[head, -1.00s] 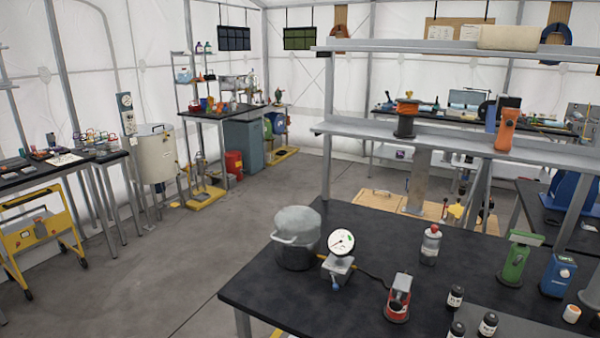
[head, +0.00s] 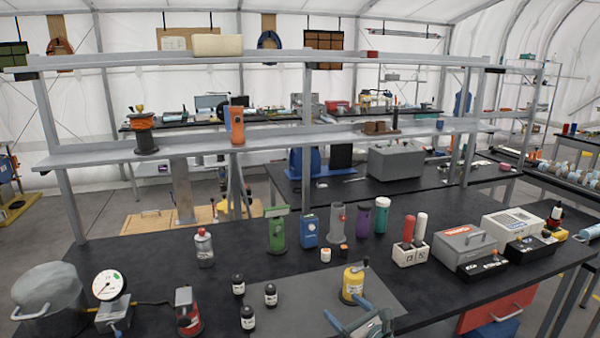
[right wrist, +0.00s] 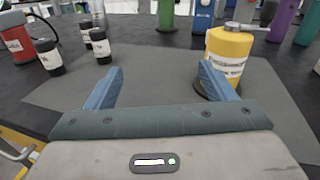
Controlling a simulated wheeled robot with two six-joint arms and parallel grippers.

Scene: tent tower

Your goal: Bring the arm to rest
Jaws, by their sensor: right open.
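My right gripper (head: 350,322) is at the bottom of the head view, over the front edge of the grey mat (head: 300,295) on the black workbench. In the right wrist view its two blue fingers (right wrist: 160,88) are spread apart with nothing between them. A yellow cylinder (head: 353,285) with a white label stands upright on the mat just beyond the fingers. In the right wrist view the yellow cylinder (right wrist: 228,55) stands behind the right finger, which overlaps its lower part. I cannot tell if they touch. My left gripper is not in view.
Small black bottles (head: 270,294) stand left of the gripper, beside a red device (head: 187,312), a gauge (head: 108,286) and a grey pot (head: 48,293). Green (head: 276,230) and blue (head: 309,231) devices stand behind. A shelf (head: 270,143) spans the bench.

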